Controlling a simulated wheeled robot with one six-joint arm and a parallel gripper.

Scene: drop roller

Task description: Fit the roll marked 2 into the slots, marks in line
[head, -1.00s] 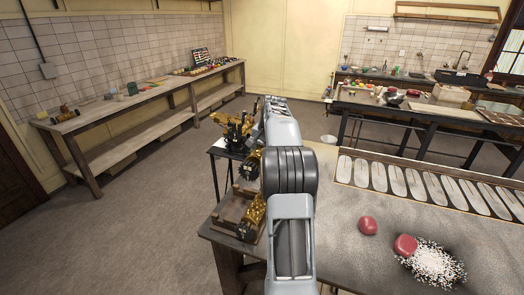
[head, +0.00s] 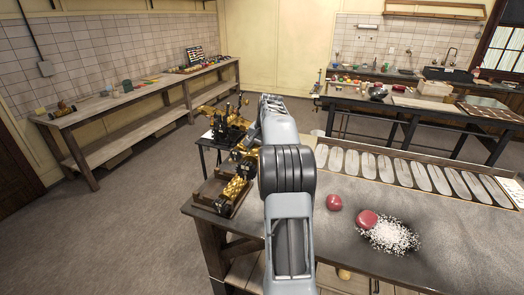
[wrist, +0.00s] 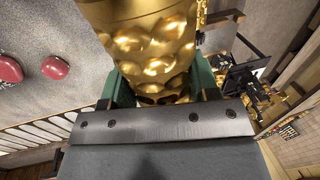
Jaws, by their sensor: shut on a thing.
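My gripper (wrist: 163,88), with green fingers, is shut around a gold, dimpled roll (wrist: 150,45) in the wrist view. The roll's far end runs out of the picture, and no number or line mark can be read on it. In the head view my arm hides the fingers; a gold roll with a dark end (head: 246,166) shows just left of the arm and seems to be the held one. Another gold roll (head: 236,188) lies on a wooden stand (head: 207,192) at the table's corner. A black and gold machine (head: 228,130) stands beyond on a small dark table; its slots cannot be made out.
The grey worktable (head: 300,235) carries two red lumps (head: 334,202), a patch of white specks (head: 393,236) and a row of pale oval slabs (head: 410,172). A long bench (head: 130,100) runs along the left wall. The floor between is clear.

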